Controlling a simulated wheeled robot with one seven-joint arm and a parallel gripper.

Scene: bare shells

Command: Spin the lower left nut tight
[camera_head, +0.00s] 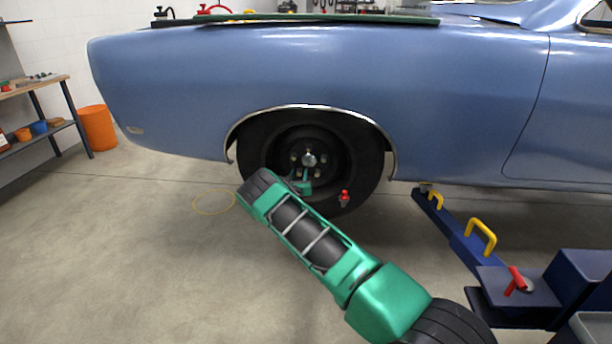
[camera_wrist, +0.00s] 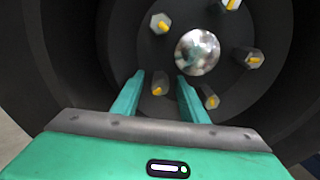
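The lower left nut (camera_wrist: 158,85) is grey with a yellow mark on its face. In the wrist view it sits on the dark wheel hub, below and left of the shiny silver centre cap (camera_wrist: 197,52). My gripper (camera_wrist: 160,76) is open, with one green finger on each side of this nut. Gaps show between the nut and both fingers; I cannot tell how deep the fingertips reach. In the head view my gripper (camera_head: 303,183) is at the lower part of the wheel (camera_head: 368,165), and that nut is hard to make out there.
Other yellow-marked nuts surround the cap, including the lower right nut (camera_wrist: 210,97) close beside my right finger. The blue car's arch (camera_head: 390,138) surrounds the wheel. A small red-topped object (camera_head: 344,197) is near the tyre.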

